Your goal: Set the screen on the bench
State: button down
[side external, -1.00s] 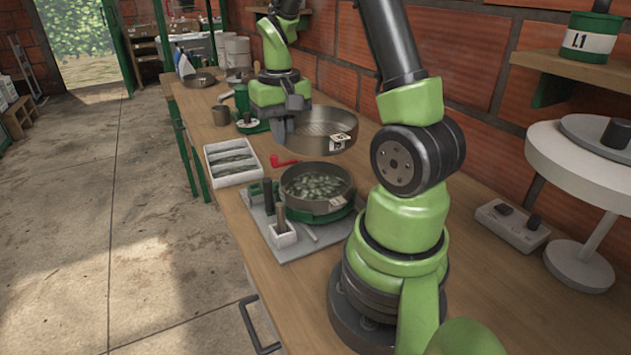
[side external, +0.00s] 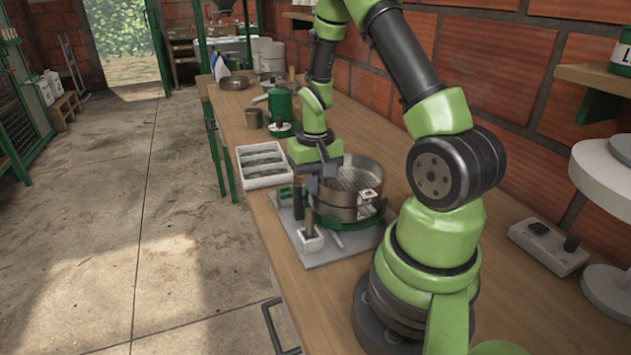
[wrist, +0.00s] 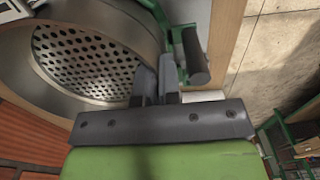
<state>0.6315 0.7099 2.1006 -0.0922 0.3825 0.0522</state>
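The screen (side external: 345,190) is a round metal sieve with a white tag on its side. The wrist view shows its perforated floor (wrist: 85,60). My gripper (side external: 318,180) is shut on the screen's rim, at the side nearest the white tray; its fingers show in the wrist view (wrist: 158,82). The screen is over the round green-based stand (side external: 362,220) on the grey board, close to level. I cannot tell whether it rests there or hangs just above. The pan of green beans seen earlier is hidden beneath it.
A white divided tray (side external: 264,180) lies on the wooden bench (side external: 245,131), left of the screen. A small white holder (side external: 311,242) stands at the board's front. A switch box (side external: 548,247) is at right.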

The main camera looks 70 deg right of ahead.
jog(key=shift+f, duration=0.2)
jog(key=c, duration=1.3)
grip_release()
notch_tip(320, 180, up, 10)
jog(key=f, duration=0.1)
jog(key=a+r+t, duration=0.1)
jog(key=a+r, duration=0.2)
jog(key=a+r+n+t, duration=0.1)
jog(key=a+r, duration=0.3)
jog(key=s+a+r+n+t, duration=0.1)
jog(key=a+r, duration=0.2)
jog(key=shift+a+r+t, duration=0.15)
jog(key=shift+a+t, duration=0.1)
jog(key=shift+t, duration=0.05)
jog(key=shift+o, duration=0.6)
jog(key=s+a+r+n+t+y, duration=0.2)
jog(key=s+a+r+t, duration=0.1)
jog(key=s+a, duration=0.3)
jog(key=shift+s+a+r+n+t, duration=0.35)
jog(key=shift+a+r, duration=0.25)
jog(key=shift+a, duration=0.5)
jog(key=o, duration=0.5)
jog(key=shift+s+a, duration=0.1)
jog(key=shift+a, duration=0.05)
